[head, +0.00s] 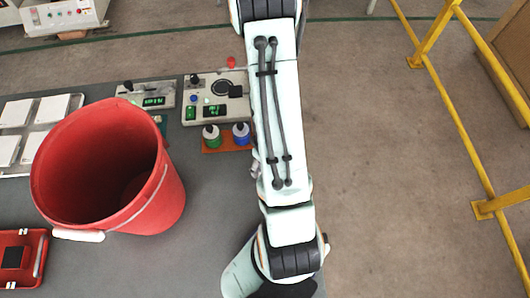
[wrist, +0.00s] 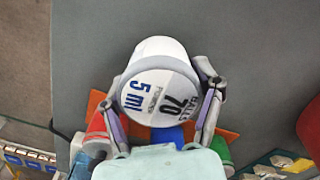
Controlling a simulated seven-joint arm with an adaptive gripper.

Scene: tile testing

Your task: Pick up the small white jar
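The small white jar (wrist: 160,92) shows in the middle of the wrist view, its round end with "5 ml" and "70" printed on it facing the camera. My gripper (wrist: 160,75) has one finger on each side of the jar, and both fingers appear to press against it. I cannot tell whether the jar rests on the grey table or hangs above it. In the head view, the jar and fingers are out of sight beyond my arm and the lower edge.
In the head view, a large red bucket (head: 170,195) stands left of my arm. Instruments (head: 215,98) and white tiles (head: 53,107) lie behind. Yellow rails (head: 455,130) stand right.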

